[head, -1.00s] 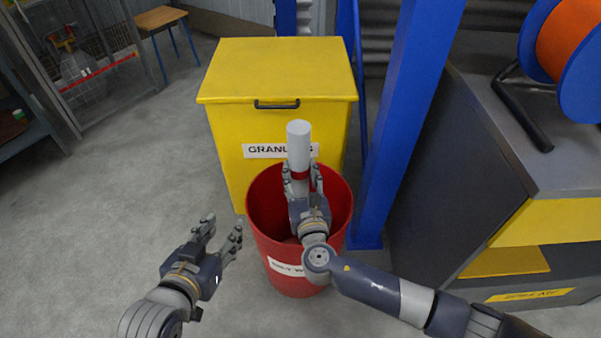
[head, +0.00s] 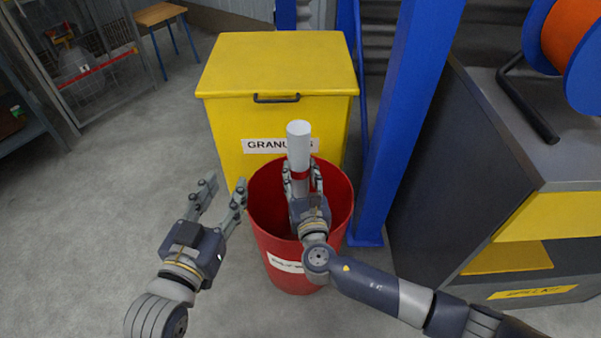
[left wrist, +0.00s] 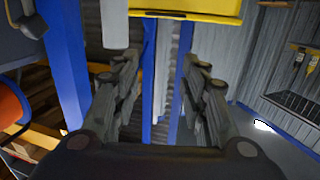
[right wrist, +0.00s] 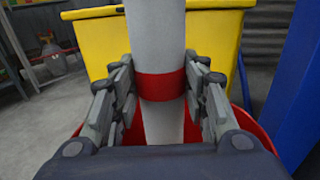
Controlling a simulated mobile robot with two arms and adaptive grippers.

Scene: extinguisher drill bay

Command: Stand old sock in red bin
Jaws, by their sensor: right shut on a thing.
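The old sock (head: 299,143) is a pale grey, upright cylinder with a red band. My right gripper (head: 301,180) is shut on it around the band, over the red bin; the right wrist view shows a finger on each side of the sock (right wrist: 157,45). The red bin (head: 283,272) is round and open, with a white label on its front. The sock's lower end is hidden behind my gripper in the head view. My left gripper (head: 223,192) is open and empty, left of the bin's rim. In the left wrist view nothing is between its fingers.
A yellow granules box (head: 277,65) with a closed lid stands just behind the bin. A blue post (head: 405,110) rises right of the bin. A grey bench (head: 470,140) with an orange-and-blue reel (head: 575,45) stands at right.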

